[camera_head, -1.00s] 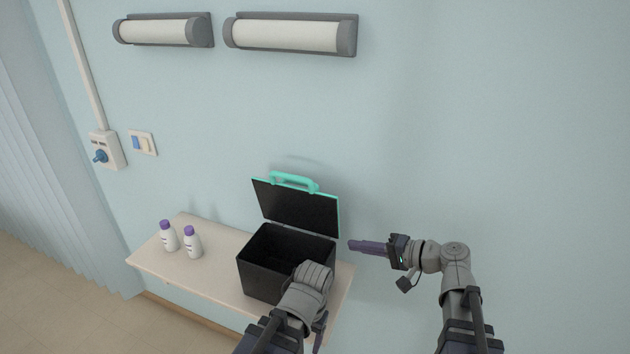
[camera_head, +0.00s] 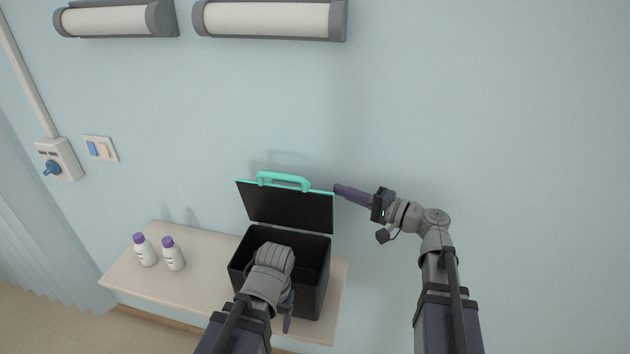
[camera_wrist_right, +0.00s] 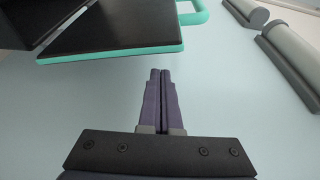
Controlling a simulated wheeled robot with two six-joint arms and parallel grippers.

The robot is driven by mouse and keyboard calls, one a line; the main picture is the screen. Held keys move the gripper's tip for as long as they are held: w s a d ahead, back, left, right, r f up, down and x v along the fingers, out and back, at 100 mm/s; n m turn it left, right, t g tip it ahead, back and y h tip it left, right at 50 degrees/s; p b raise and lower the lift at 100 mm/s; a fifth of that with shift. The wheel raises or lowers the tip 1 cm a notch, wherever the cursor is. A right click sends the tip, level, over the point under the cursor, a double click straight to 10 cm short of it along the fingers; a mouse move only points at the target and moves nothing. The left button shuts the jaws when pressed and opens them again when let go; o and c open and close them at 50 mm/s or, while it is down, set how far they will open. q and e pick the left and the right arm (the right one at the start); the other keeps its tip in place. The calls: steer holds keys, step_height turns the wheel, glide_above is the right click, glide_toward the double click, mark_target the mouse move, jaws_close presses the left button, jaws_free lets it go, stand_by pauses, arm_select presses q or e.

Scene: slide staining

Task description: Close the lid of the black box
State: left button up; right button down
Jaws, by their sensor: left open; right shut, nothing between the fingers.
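The black box (camera_head: 308,290) stands on the shelf in the head view. Its lid (camera_head: 290,208) is raised, leaning up at the back toward the wall, with a teal rim and a teal handle (camera_head: 284,181). My right gripper (camera_head: 338,190) is shut and empty, its tips close to the lid's upper right corner. In the right wrist view the shut fingers (camera_wrist_right: 160,72) point toward the wall, and the teal-edged lid (camera_wrist_right: 125,30) is above and left of them, apart from them. My left gripper (camera_head: 288,322) is in front of the box; its wrist hides part of the box and most of its fingers.
Two white bottles with purple caps (camera_head: 145,250) (camera_head: 173,254) stand on the shelf (camera_head: 205,265) left of the box. Wall lamps (camera_head: 270,20) hang high above. The wall right of the box is clear.

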mark_target(288, 195)
steer(key=x, duration=1)
steer(key=shift+f, duration=0.1)
